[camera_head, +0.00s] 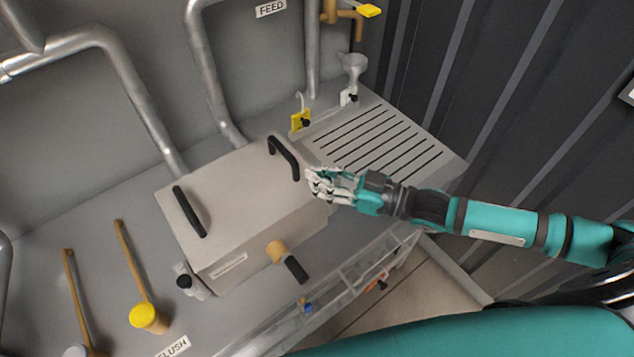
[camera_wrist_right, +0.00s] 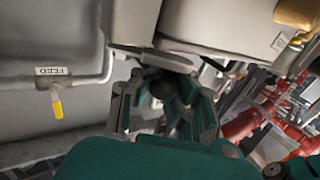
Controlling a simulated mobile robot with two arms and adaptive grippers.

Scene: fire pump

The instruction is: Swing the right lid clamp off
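The grey steel box with its flat lid (camera_head: 235,185) stands on the bench in the head view. My right gripper (camera_head: 318,184) is at the box's right side, by the lid's far right corner. The right lid clamp is hidden behind the gripper in the head view. In the right wrist view, a dark round knob (camera_wrist_right: 161,89), which looks like the clamp's, sits between the spread fingers of my right gripper (camera_wrist_right: 163,105). The fingers look open around it; contact is unclear. A similar clamp with a black knob (camera_head: 185,281) is on the box's left side. My left gripper is out of view.
Two black handles rise from the lid, one (camera_head: 190,211) left and one (camera_head: 284,158) near my gripper. A valve with a black handle (camera_head: 291,265) sticks out in front. A slotted drain board (camera_head: 378,148) and yellow-tagged fitting (camera_head: 300,120) lie behind. Yellow-ended lever (camera_head: 146,316) stands left.

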